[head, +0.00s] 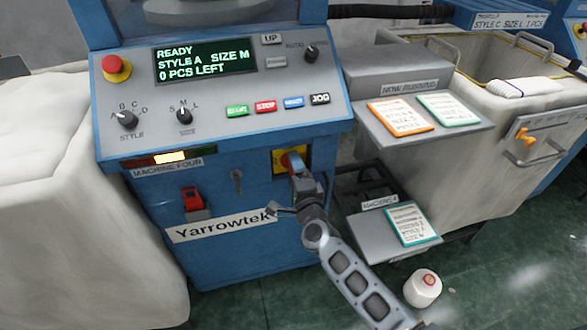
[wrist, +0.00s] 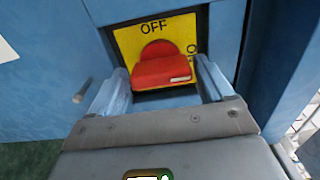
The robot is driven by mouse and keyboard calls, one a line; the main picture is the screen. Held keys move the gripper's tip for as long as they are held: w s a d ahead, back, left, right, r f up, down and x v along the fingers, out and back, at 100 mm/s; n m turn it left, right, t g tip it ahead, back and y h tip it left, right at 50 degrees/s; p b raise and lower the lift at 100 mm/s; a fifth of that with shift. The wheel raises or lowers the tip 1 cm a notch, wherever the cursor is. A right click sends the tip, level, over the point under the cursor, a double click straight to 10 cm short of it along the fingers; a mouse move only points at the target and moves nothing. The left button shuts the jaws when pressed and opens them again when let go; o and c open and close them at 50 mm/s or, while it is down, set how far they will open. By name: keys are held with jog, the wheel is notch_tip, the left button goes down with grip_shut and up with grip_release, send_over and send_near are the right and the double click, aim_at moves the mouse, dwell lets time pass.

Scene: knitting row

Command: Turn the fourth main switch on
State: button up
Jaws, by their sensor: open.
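The main switch is a red knob (wrist: 163,68) on a yellow plate (wrist: 128,42), set in the blue front of the machine labelled MACHINE FOUR (head: 167,170). The plate reads OFF at the top and ON, turned sideways, at the right. A white mark shows on the knob's lower right. In the head view the yellow plate (head: 278,163) is partly hidden by my gripper (head: 298,174). In the wrist view my gripper's (wrist: 162,72) open fingers stand left and right of the knob, with a visible gap on the left; contact on the right cannot be told.
The lit display (head: 205,60) reads READY. A grey shelf (head: 375,236) with a card is close on the right. A white cone (head: 422,290) stands on the floor.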

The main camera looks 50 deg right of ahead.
jog(key=v, duration=0.6)
jog(key=shift+s+a, duration=0.2)
jog(key=shift+s, duration=0.05)
jog(key=s+a+r+n+t+y, duration=0.1)
jog(key=s+a+r+n+y, duration=0.15)
jog(key=s+a+n, duration=0.55)
jog(key=s+a+r+n+y, duration=0.25)
jog(key=s+a+n, duration=0.25)
jog(key=s, duration=0.5)
jog(key=s+a+r+n+g+y, duration=0.1)
jog(key=s+a+r+n+y, duration=0.4)
jog(key=s+r+n, duration=0.5)
jog(key=s+a+n, duration=0.1)
jog(key=s+n, duration=0.1)
jog(key=s, duration=0.1)
jog(key=shift+s+r, duration=0.35)
